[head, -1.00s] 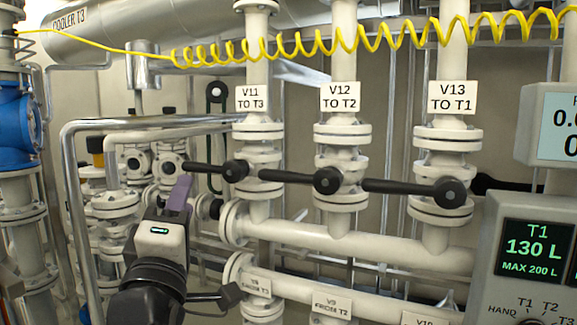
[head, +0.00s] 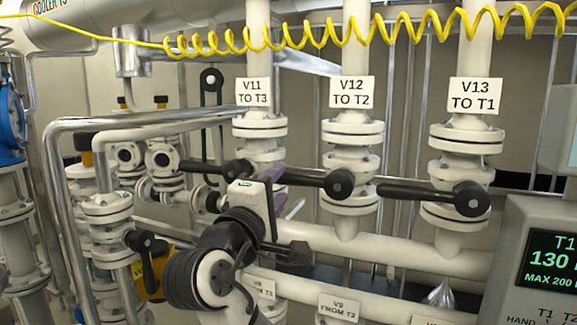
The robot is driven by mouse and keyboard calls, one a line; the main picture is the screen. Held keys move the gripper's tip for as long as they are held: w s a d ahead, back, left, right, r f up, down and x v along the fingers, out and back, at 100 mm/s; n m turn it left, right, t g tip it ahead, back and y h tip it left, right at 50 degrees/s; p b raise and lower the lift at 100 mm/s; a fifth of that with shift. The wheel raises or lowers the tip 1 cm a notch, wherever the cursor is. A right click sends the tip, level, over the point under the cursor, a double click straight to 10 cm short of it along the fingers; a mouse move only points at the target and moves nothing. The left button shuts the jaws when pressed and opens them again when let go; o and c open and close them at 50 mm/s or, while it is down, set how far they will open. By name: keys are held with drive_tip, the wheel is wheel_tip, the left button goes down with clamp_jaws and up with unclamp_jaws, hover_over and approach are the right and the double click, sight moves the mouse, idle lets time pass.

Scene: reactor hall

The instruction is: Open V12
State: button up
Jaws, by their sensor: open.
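The V12 valve (head: 338,183) sits on the middle vertical pipe, under a label (head: 351,92) reading "V12 TO T2". Its black lever (head: 306,179) lies nearly level, pointing left, across the pipe. My gripper (head: 275,188) is open at the left end of this lever, with one purple finger above and one below its level. The gripper body hides the lever's tip. I cannot tell whether the fingers are around the lever or in front of it, or whether they touch it.
The V11 valve (head: 237,172) is close left of my gripper, and the V13 valve (head: 471,198) is to the right; both levers point left. A yellow coiled hose (head: 360,40) crosses above. A T1 panel (head: 555,255) reads 130 L. White horizontal pipes (head: 390,250) run below.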

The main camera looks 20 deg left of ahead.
drive_tip(key=w, duration=0.2)
drive_tip(key=w+r+p, duration=0.1)
drive_tip(key=w, duration=0.2)
drive_tip(key=shift+w, duration=0.3)
clamp_jaws()
